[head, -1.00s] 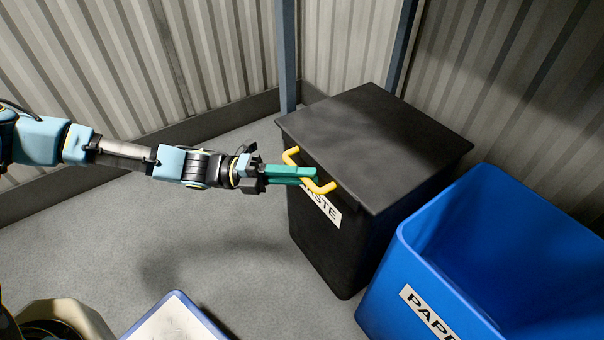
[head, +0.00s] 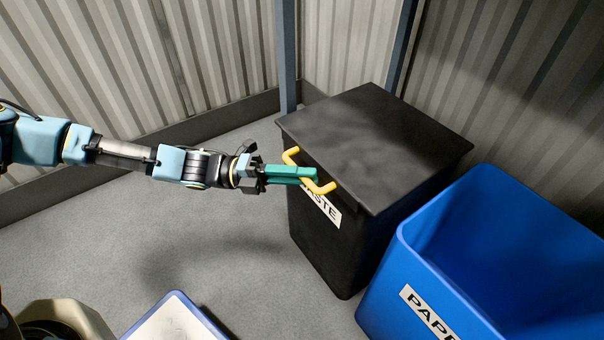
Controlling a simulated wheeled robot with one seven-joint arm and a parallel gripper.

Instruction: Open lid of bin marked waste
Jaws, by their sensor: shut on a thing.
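The black waste bin (head: 320,240) stands by the corner in the head view, its white label partly covered by the handle and my gripper. Its flat black lid (head: 380,140) lies closed on top. A yellow handle (head: 325,188) sticks out from the lid's front edge. My gripper (head: 312,174) reaches in from the left with green fingers, shut on the middle of the yellow handle. The exact contact between the fingers and the bar is partly hidden.
A blue open bin (head: 400,280) marked PAPER stands close to the right of the waste bin. Corrugated walls (head: 130,60) and a blue-grey post (head: 286,55) are behind. A blue-rimmed white tray-like object (head: 172,322) is at the bottom. Grey floor at left is free.

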